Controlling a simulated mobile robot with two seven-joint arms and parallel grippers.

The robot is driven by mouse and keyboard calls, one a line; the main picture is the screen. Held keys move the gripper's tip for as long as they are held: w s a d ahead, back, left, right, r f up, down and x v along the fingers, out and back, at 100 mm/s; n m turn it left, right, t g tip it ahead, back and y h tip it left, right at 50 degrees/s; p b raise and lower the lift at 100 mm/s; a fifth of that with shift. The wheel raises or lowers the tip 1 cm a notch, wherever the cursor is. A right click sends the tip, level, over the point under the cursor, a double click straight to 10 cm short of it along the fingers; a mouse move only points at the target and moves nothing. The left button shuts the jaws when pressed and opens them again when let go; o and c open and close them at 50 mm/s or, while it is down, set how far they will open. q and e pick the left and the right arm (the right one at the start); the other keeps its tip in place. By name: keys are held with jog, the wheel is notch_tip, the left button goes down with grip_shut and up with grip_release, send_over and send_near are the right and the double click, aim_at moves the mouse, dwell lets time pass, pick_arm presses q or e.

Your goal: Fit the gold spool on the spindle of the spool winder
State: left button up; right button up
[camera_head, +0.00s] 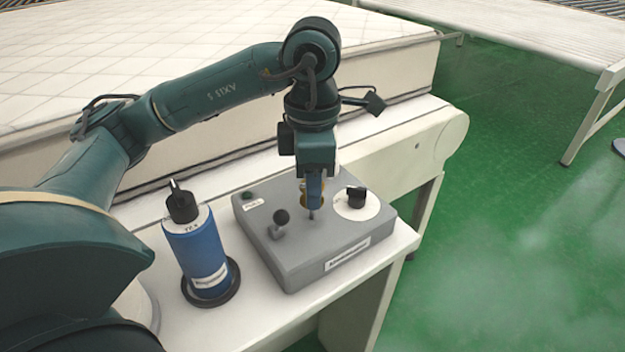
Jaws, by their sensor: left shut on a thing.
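The grey box-shaped spool winder (315,262) sits on the white table, with a lever with a dark ball (281,217) and a black knob on a white dial (356,198) on top. My left gripper (313,208) points down over the middle of the winder's top. It is shut on the gold spool (304,191), of which only small gold edges show around the fingers. The spindle is hidden or too small to make out, and I cannot tell whether the spool touches it. My right gripper is out of view.
A blue bottle with a black top (200,255) stands on a dark round base left of the winder. The white table (345,300) has a free strip in front. A mattress (190,40) lies on a conveyor behind. Green floor is open at right.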

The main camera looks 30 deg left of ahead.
aim_at(313, 217)
pick_arm(q)
jog(key=shift+f+b, duration=1.65)
jog(key=shift+f, duration=0.2)
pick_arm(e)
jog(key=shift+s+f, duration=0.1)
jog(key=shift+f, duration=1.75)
pick_arm(q)
jog(key=o, duration=1)
jog(key=shift+o, duration=0.2)
notch_tip(313, 217, up, 13)
jog(key=p, duration=0.4)
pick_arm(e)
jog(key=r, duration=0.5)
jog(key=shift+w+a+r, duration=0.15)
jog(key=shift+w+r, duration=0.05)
